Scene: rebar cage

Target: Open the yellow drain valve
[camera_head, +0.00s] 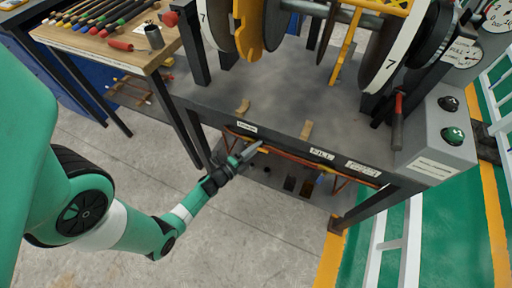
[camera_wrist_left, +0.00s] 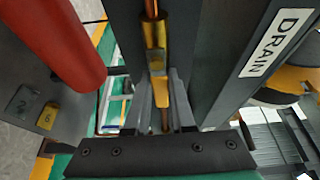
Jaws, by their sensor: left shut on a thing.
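The yellow drain valve (camera_wrist_left: 160,90) shows in the left wrist view as a narrow yellow handle below a brass body on a copper pipe. My left gripper (camera_wrist_left: 161,100) is shut on the yellow handle, with one dark finger on each side of it. In the head view my left gripper (camera_head: 256,149) reaches under the front edge of the dark bench, just below the leftmost label. The valve is mostly hidden there by the gripper and too small to make out. The DRAIN label (camera_wrist_left: 275,43) is on the dark beam right of the fingers. My right gripper is not in view.
The dark bench (camera_head: 290,112) carries large wheels and a FILL label (camera_head: 321,153) on its front edge. A red cylinder (camera_wrist_left: 62,40) is close left of the fingers. Open floor lies in front.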

